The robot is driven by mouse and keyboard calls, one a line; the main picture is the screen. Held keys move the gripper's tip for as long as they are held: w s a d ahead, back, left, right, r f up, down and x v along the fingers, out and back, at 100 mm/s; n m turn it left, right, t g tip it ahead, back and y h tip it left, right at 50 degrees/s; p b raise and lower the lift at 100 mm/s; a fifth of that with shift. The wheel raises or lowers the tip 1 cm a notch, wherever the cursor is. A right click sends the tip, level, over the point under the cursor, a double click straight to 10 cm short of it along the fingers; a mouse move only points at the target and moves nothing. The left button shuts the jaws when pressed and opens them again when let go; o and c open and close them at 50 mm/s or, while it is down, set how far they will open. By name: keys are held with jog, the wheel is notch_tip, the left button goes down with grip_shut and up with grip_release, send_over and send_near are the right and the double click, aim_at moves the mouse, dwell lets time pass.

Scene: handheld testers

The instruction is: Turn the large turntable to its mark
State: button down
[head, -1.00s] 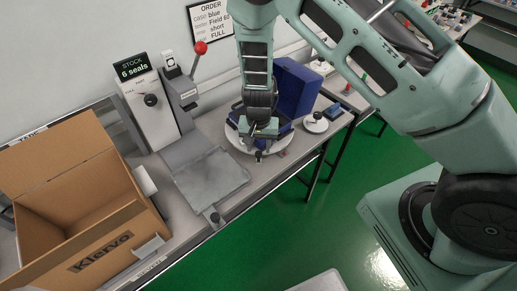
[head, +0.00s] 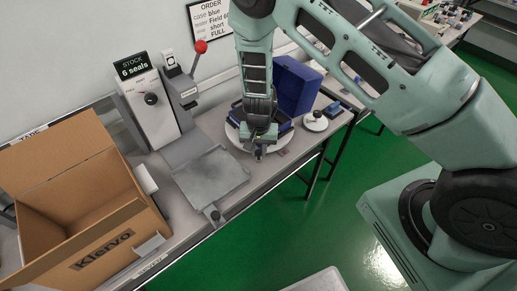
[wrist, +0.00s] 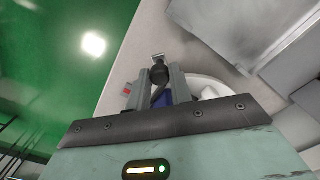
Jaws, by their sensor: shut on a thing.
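The large turntable (head: 235,140) is a white disc on the bench, partly hidden under my arm. It also shows in the wrist view (wrist: 207,81), mostly behind my fingers. A blue case (head: 297,88) with a raised lid stands on it. My gripper (head: 259,150) points down at the disc's front edge. In the wrist view my fingers (wrist: 159,80) are shut on a dark knob (wrist: 158,72) at the rim. A small red mark (wrist: 127,90) lies on the bench beside the disc.
A press with a red-balled lever (head: 200,47) and grey plate (head: 210,178) stands left of the turntable. A cardboard box (head: 105,255) is further left. A smaller white disc (head: 315,122) with a dark knob is close on the right. The green floor in front is open.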

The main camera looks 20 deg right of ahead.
jog(key=shift+d, duration=0.1)
